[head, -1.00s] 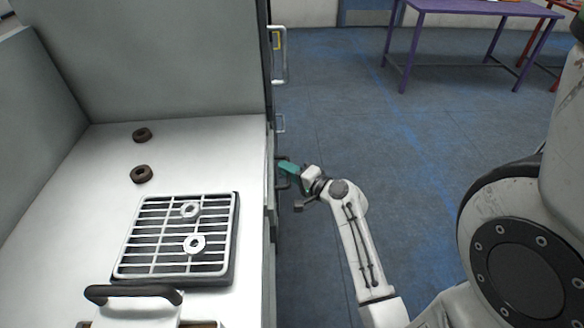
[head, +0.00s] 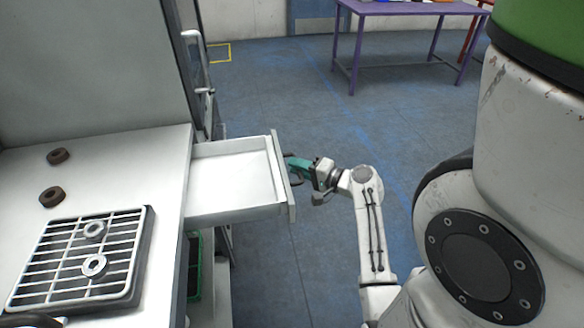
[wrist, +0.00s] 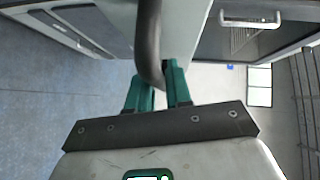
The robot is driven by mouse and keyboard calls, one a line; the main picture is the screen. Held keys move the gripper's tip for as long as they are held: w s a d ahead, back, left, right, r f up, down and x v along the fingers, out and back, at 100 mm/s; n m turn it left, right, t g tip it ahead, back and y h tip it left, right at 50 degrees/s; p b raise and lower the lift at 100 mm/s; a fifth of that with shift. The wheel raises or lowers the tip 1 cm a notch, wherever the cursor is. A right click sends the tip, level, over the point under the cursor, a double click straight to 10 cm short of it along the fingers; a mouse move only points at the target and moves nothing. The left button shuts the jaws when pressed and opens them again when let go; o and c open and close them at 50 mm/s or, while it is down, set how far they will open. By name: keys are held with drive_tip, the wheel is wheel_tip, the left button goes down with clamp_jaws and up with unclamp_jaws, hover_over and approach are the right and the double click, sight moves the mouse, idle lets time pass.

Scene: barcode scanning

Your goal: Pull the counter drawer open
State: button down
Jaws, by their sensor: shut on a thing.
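The counter drawer (head: 235,180) stands pulled out from the right side of the counter in the head view, and its white inside looks empty. My gripper (head: 293,168) is at the outer face of the drawer front, with its green fingers at the handle. In the wrist view the dark curved handle (wrist: 149,45) runs between the two green fingers of my gripper (wrist: 158,88), which are shut on it. In the head view the handle is mostly hidden by the fingers.
The counter top (head: 120,170) holds a wire rack (head: 75,262) with two light rings on it and two brown rings (head: 52,197) beside it. A green crate (head: 194,265) shows below the drawer. A purple table (head: 410,8) stands far back. The blue floor on the right is open.

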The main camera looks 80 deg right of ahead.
drive_tip(key=shift+s+d+r, duration=0.1)
drive_tip(key=shift+s+r, duration=0.1)
drive_tip(key=shift+s, duration=0.2)
drive_tip(key=c, duration=1.3)
unclamp_jaws()
drive_tip(key=shift+o, duration=0.6)
drive_tip(key=shift+a, duration=0.2)
drive_tip(key=shift+o, duration=0.2)
drive_tip(key=shift+a+f, duration=0.15)
drive_tip(key=shift+a, duration=0.45)
drive_tip(key=v, duration=1.1)
drive_tip(key=shift+a+y, duration=0.25)
drive_tip(key=shift+y, duration=0.05)
